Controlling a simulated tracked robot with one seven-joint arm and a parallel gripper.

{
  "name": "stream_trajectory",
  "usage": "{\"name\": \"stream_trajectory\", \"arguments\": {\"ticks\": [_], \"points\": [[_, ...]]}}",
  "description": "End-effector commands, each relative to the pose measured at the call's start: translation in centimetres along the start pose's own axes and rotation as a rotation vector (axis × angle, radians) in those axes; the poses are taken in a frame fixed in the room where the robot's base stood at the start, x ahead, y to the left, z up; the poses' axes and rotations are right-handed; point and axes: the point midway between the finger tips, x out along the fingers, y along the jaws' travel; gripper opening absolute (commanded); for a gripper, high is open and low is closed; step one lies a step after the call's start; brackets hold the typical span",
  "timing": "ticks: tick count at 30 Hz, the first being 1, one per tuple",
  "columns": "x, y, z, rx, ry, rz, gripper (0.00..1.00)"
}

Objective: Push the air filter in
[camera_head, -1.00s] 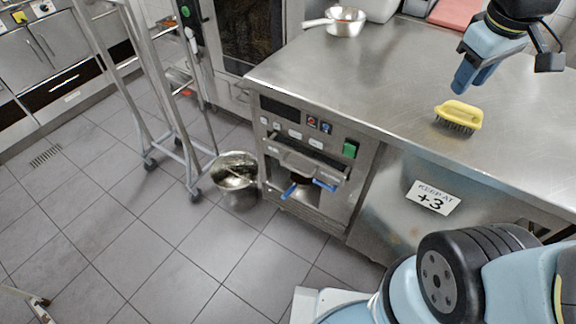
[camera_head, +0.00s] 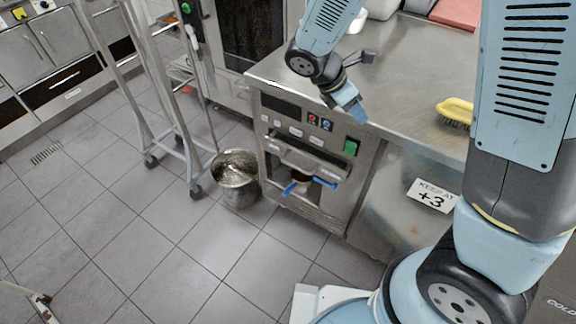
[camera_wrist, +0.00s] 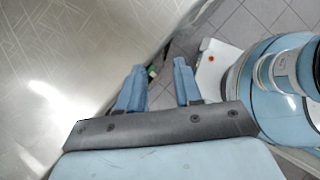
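A steel appliance (camera_head: 277,160) is built in under the counter. A small green block (camera_head: 351,146) sits at the upper right of its front. It is likely the air filter, but I cannot tell for sure. How far it stands out is unclear. My gripper (camera_head: 350,108) hangs by the counter's front edge, above the green block and apart from it. In the wrist view, my gripper (camera_wrist: 160,66) has its two blue fingers spread with nothing held. A small green patch (camera_wrist: 151,71) shows beyond, beside the left fingertip.
The steel counter (camera_head: 410,75) lies behind my gripper. A yellow brush (camera_head: 456,111) is on it, partly hidden by my arm. A blue-handled part (camera_head: 308,185) sits in the appliance's opening. A metal bucket (camera_head: 236,180) and a wheeled rack (camera_head: 160,110) stand left. The tiled floor ahead is free.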

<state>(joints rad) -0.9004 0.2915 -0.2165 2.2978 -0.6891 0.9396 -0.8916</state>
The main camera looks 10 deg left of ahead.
Motion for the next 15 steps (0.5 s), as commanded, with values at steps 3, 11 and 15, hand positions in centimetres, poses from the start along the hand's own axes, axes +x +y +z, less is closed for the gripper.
{"name": "stream_trajectory", "arguments": {"ticks": [3, 11, 15], "points": [[0.7, 1.2, -3.3, -0.176, -0.081, 0.008, 0.35], [2.2, 3.4, -10.4, -0.569, -0.281, 0.024, 0.35], [3.1, 4.2, -14.6, -0.784, -0.406, 0.027, 0.35]]}}
